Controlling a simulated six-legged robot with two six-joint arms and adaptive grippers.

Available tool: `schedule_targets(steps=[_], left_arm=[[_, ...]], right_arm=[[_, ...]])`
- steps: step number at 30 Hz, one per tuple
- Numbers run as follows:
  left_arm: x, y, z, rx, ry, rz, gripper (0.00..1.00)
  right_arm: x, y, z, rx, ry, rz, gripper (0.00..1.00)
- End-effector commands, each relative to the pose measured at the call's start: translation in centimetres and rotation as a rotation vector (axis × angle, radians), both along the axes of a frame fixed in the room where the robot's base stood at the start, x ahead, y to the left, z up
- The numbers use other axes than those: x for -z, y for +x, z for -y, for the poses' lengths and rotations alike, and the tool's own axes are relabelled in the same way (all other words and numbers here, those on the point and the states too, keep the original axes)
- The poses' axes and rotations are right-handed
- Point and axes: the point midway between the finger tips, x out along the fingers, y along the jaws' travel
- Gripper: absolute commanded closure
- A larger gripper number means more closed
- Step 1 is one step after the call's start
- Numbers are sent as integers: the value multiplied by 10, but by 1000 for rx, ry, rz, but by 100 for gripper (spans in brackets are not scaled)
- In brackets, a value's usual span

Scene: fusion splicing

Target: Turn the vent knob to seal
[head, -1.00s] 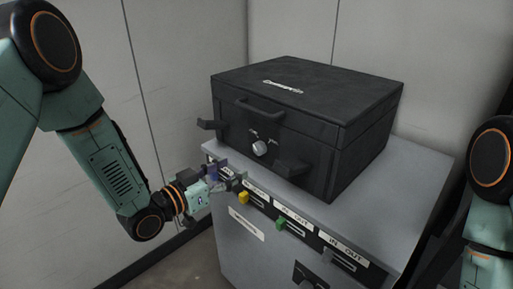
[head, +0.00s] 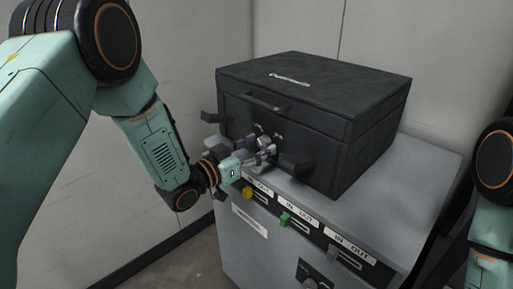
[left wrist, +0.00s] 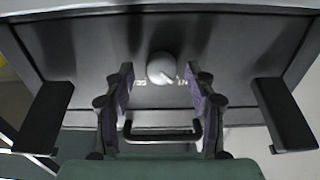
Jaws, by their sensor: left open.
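The vent knob (left wrist: 162,68) is a round pale grey knob on the front of the black case (head: 330,100). In the left wrist view it sits between my two spread fingers, with a gap on each side. A printed label shows on either side of it, too small to read surely. In the head view my left gripper (head: 262,152) is open, reaching the case front from the left at the knob (head: 264,141), which it partly covers. The knob's exact angle is hard to tell. My right gripper is out of view.
The case stands on a grey cabinet (head: 420,175). Black latches (head: 296,164) stick out on both sides of the knob, and a carry handle (head: 264,101) is above it. Yellow (head: 247,193) and green (head: 284,219) sliders sit on the cabinet's front edge.

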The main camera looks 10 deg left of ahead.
Motion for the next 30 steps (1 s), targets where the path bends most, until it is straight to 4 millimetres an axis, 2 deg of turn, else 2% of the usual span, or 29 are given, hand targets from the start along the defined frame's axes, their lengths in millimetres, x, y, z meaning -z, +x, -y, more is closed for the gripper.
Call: schedule_targets(steps=[6,24,30], left_arm=[[0,1,0,-1,0,0,46],[0,1,0,0,1,-1,97],[0,1,0,0,8,4,99]], right_arm=[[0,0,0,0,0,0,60],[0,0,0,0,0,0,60],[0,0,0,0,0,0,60]])
